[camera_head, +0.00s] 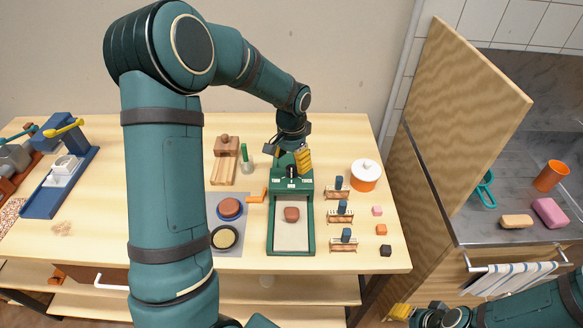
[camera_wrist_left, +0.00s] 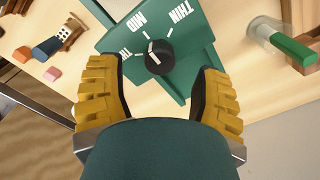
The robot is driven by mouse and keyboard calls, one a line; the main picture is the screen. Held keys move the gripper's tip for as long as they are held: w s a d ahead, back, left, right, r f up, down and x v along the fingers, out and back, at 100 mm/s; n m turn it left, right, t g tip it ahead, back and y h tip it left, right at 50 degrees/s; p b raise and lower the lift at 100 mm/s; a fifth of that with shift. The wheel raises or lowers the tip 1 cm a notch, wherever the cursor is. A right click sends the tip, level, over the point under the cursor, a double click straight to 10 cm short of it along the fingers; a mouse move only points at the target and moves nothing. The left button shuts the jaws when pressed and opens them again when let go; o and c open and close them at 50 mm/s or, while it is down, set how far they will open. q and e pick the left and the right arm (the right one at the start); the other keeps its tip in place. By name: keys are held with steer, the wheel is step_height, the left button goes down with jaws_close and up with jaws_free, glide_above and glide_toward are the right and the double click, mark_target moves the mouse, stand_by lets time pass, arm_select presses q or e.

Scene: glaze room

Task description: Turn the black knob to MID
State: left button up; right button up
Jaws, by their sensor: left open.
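The black knob (camera_wrist_left: 158,57) sits on a green panel (camera_wrist_left: 190,28) in the left wrist view, with MID and THIN lettered above it and a third, partly hidden label at left. A white line marks the knob; its exact setting is hard to tell. My left gripper (camera_wrist_left: 157,80) is open, its yellow fingers on either side of the knob with clear gaps. In the head view the left gripper (camera_head: 292,160) is over the top of the green device (camera_head: 305,190), and the dark knob (camera_head: 291,171) shows beside a yellow finger. My right gripper (camera_head: 402,312) is partly visible at the lower right.
The device's tray holds a reddish-brown lump (camera_head: 291,214). Small racks (camera_head: 341,212) stand right of it, near a white-and-orange pot (camera_head: 366,174). A green-handled tool (camera_head: 245,158) and a wooden block (camera_head: 226,145) are left. An upright wooden panel (camera_head: 460,125) stands right of the table.

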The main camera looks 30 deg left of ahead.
mark_target(291, 168)
arm_select(q)
step_height(291, 168, up, 8)
steer(key=shift+r, duration=0.2)
stand_by(0.6)
